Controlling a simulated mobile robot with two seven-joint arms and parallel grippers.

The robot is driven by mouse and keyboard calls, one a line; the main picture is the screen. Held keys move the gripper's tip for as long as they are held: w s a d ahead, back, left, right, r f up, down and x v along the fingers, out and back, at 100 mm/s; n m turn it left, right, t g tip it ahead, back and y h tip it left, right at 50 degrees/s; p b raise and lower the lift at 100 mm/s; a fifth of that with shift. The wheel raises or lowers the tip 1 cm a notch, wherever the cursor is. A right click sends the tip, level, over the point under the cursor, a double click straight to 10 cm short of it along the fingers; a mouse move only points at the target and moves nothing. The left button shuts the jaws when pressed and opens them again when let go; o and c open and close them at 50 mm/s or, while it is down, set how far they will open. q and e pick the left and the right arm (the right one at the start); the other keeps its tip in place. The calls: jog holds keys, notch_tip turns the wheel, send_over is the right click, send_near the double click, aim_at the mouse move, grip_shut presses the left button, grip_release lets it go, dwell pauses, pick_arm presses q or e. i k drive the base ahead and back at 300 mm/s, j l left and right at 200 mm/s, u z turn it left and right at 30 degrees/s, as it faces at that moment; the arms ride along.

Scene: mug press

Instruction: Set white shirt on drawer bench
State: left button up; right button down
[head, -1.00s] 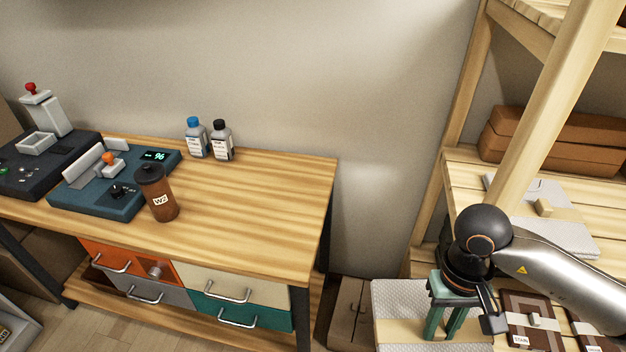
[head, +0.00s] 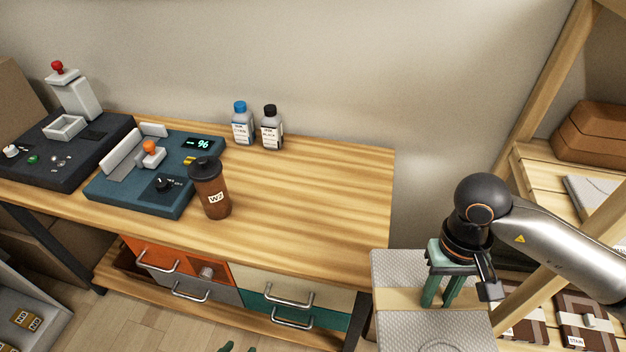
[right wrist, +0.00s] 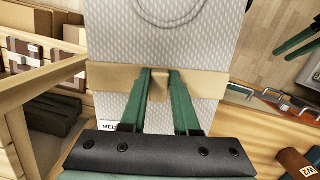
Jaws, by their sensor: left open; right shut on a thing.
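The white shirt (head: 408,268) is a folded, patterned white pack with a tan band. It is in front of the bench's right end in the head view. My right gripper (head: 440,303) is shut on the band at its middle; the band and gripper fingers also show in the right wrist view (right wrist: 160,80), with a partly hidden "MED" label. The drawer bench (head: 310,190) has a wooden top, with orange, grey, cream and green drawers below. The shirt looks apart from the bench top.
A brown tumbler (head: 212,190), a blue press (head: 155,185), a black press (head: 65,150) and two bottles (head: 242,128) (head: 271,130) stand on the bench's left and back. The right part of its top is clear. A wooden shelf (head: 540,165) stands at right.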

aim_at(331, 206)
jog(key=i+j, duration=0.15)
jog(key=j, duration=0.15)
jog(key=i+j, duration=0.1)
jog(key=j, duration=0.25)
jog(key=i+j, duration=0.15)
jog(key=j, duration=0.15)
jog(key=i+j+u, duration=0.1)
jog(key=j, duration=0.25)
